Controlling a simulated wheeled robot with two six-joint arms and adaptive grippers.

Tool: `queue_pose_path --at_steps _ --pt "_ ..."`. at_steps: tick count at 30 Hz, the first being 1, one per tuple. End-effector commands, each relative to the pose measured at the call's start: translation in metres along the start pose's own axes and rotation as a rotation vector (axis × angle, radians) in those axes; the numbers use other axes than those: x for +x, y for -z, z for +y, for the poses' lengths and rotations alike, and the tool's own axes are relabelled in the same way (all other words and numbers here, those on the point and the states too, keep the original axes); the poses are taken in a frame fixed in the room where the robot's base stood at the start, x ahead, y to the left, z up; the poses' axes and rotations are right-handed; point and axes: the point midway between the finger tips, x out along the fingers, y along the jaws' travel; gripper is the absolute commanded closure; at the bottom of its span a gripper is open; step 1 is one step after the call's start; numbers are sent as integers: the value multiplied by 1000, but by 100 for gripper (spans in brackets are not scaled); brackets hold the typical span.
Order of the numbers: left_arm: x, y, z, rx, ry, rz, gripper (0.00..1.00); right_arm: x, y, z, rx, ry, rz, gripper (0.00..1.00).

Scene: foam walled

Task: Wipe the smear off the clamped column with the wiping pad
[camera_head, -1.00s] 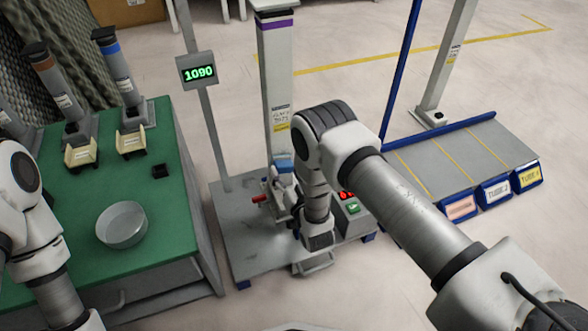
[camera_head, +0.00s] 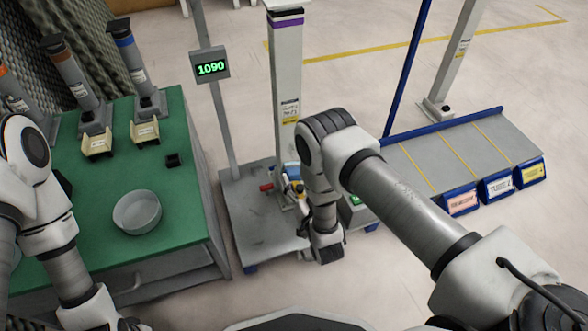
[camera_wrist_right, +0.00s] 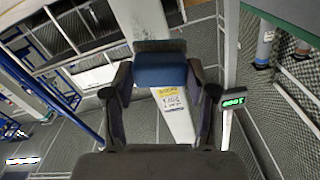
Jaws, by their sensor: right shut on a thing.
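The clamped column (camera_head: 288,75) is an upright pale post with a purple band near its top and a white and yellow label midway. It stands on a grey platform (camera_head: 255,225). My right gripper (camera_wrist_right: 160,85) is shut on the blue wiping pad (camera_wrist_right: 160,70), which lies across the column (camera_wrist_right: 178,125) in the right wrist view. I cannot tell whether pad and column touch. In the head view the pad (camera_head: 291,169) shows small, low on the column below the label, partly hidden by my right arm. I cannot make out a smear. My left gripper is out of view.
A green-topped bench (camera_head: 90,195) at the left holds a round bowl (camera_head: 137,211) and several tilted tubes. A display (camera_head: 210,66) reading 1090 stands on a post left of the column. A red-handled clamp (camera_head: 267,187) is near the column's foot. A low rack (camera_head: 450,160) stands at the right.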

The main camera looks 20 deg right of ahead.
Motion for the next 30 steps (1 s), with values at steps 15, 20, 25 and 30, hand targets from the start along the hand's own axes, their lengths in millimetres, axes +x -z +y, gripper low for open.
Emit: queue_pose_path --at_steps 15,20,25,30 --pt "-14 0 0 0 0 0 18 -23 2 0 0 -1 -3 88" --pt "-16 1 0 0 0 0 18 -31 0 0 0 0 -1 88" --pt "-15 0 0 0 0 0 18 -31 -1 0 0 0 0 88" --pt "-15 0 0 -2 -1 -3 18 -35 -8 4 0 -5 0 88"
